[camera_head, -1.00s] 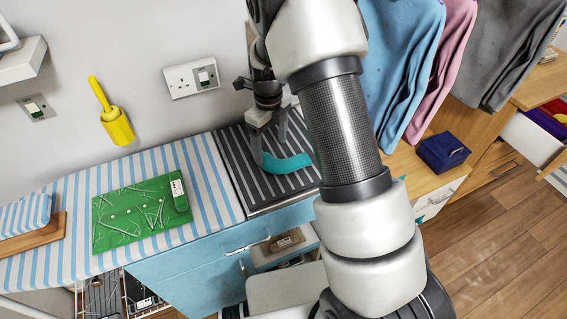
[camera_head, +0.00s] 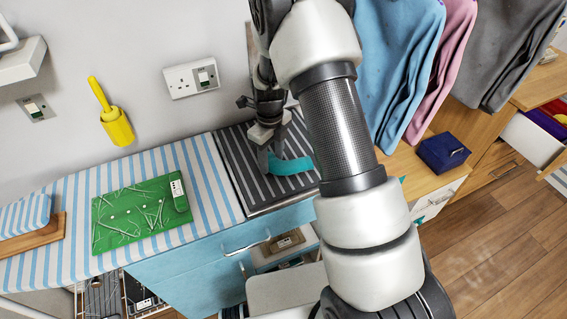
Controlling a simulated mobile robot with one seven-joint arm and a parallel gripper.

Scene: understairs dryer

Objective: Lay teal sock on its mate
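A curved teal sock (camera_head: 291,166) lies over the dark striped mat, or just above it; I cannot tell whether it touches. My gripper (camera_head: 270,158) points down at the sock's left end, with a finger in front of that end. The fingers are small and partly overlap the sock, so I cannot tell whether they are closed on it. A second teal sock is not clearly seen; small teal patches (camera_head: 432,203) show at the drawer front right of my arm. My arm hides part of the area right of the mat.
The dark striped mat (camera_head: 236,165) lies on the counter beside a blue-striped cover (camera_head: 75,200) with a green board (camera_head: 135,217). A dark blue box (camera_head: 443,152) stands on the wooden top to the right. Hanging clothes (camera_head: 398,60) are behind my arm.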

